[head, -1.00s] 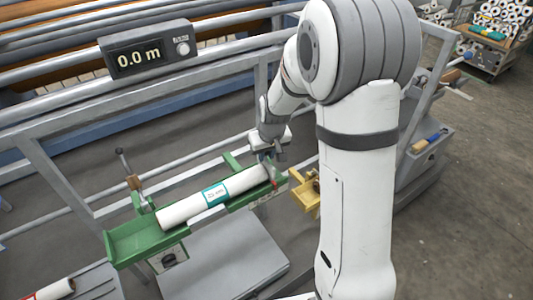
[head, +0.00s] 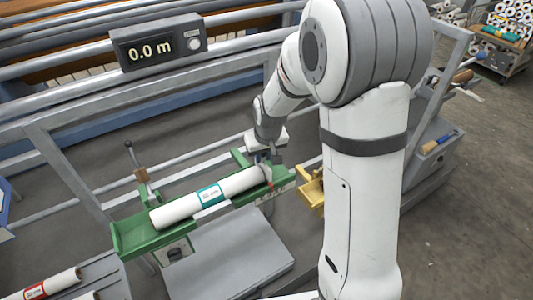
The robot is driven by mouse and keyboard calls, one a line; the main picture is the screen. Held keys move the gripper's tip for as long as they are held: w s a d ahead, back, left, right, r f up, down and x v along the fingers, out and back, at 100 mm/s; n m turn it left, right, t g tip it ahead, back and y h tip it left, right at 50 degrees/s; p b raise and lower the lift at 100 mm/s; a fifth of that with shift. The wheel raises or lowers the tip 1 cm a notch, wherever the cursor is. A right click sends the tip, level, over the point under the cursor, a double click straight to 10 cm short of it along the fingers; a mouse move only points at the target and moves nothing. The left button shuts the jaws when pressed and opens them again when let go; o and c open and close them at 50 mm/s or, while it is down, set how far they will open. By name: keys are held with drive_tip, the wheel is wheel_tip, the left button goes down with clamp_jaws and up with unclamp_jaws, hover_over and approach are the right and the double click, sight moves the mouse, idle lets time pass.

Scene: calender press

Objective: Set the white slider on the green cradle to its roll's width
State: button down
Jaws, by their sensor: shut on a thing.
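The green cradle (head: 129,240) lies lengthwise below the frame rails, left of my arm. A white roll (head: 180,208) with a teal label (head: 211,195) rests in it, its left end short of the cradle's left end. My gripper (head: 266,163) is low at the roll's right end, shut on what appears to be the white slider, which is mostly hidden by the fingers. A small red mark shows just below the fingers. Whether the slider touches the roll's end is too small to tell.
A display (head: 158,47) on the rail reads 0.0 m. A yellow cradle (head: 312,190) stands close right of the green one, partly behind my arm. A grey plate (head: 235,258) lies in front. More rolls (head: 55,283) lie at lower left.

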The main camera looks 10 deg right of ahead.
drive_tip(key=shift+a, duration=0.25)
idle(0.4)
drive_tip(key=shift+s+a, duration=0.1)
idle(0.3)
drive_tip(key=c, duration=1.2)
unclamp_jaws()
drive_tip(key=v, duration=0.8)
drive_tip(key=s+d+r+m, duration=0.1)
drive_tip(key=s+d+r, duration=0.1)
drive_tip(key=s, duration=0.8)
drive_tip(key=s+d+r+m, duration=0.1)
drive_tip(key=s+d+r, duration=0.2)
drive_tip(key=s, duration=0.8)
drive_tip(key=shift+d+g+h, duration=0.3)
drive_tip(key=shift+d, duration=0.75)
